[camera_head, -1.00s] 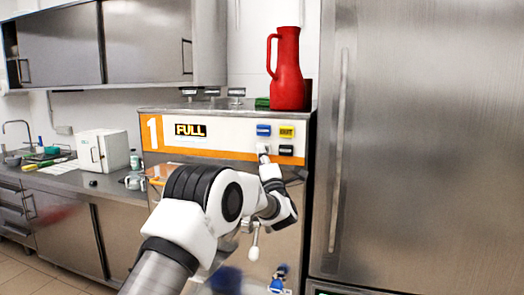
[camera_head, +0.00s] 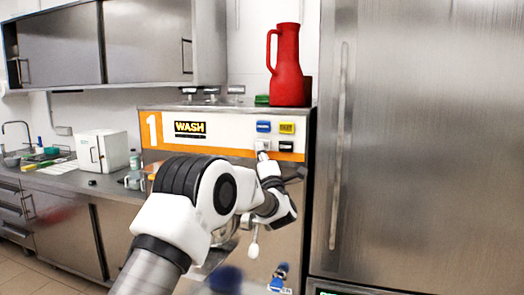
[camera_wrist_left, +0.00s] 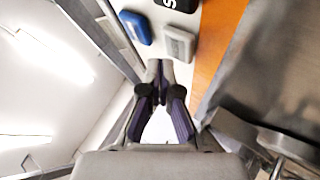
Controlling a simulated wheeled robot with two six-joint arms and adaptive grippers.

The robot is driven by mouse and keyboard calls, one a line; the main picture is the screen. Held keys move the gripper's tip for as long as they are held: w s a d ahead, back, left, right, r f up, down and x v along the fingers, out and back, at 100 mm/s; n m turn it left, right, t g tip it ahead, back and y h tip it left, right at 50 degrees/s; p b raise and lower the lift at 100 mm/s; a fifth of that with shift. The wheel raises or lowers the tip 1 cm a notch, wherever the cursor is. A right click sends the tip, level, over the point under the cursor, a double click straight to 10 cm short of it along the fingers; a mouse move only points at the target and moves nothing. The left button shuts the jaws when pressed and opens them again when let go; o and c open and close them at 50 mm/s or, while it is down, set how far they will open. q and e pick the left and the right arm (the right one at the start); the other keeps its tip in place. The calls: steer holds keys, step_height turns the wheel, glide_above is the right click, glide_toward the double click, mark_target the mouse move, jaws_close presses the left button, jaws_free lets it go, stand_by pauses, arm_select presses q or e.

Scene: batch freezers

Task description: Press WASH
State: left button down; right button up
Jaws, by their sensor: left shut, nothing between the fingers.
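The panel of machine 1 (camera_head: 222,143) has a black display (camera_head: 190,129) reading "WASH" in yellow. At its right are a blue button (camera_head: 263,127), a yellow button (camera_head: 287,128), a black button (camera_head: 286,146) and a pale grey button (camera_head: 262,145). Button labels are too small to read. My left gripper (camera_head: 262,155) is shut and empty, its tips just below the grey button. The left wrist view shows the tips (camera_wrist_left: 158,68) close to the grey button (camera_wrist_left: 180,43), beside the blue one (camera_wrist_left: 135,27); I cannot tell if they touch. My right gripper is not in view.
A red jug (camera_head: 287,70) stands on the machine's top. A tall steel cabinet (camera_head: 430,150) closes off the right side. A white lever (camera_head: 254,245) hangs below the panel. A counter with a white box (camera_head: 101,152) lies to the left.

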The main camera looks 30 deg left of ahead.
arm_select(q)
steer(key=s+b, duration=0.2)
steer(key=s+d+b, duration=0.1)
steer(key=s+b, duration=0.1)
steer(key=s, duration=0.1)
stand_by(0.5)
stand_by(0.6)
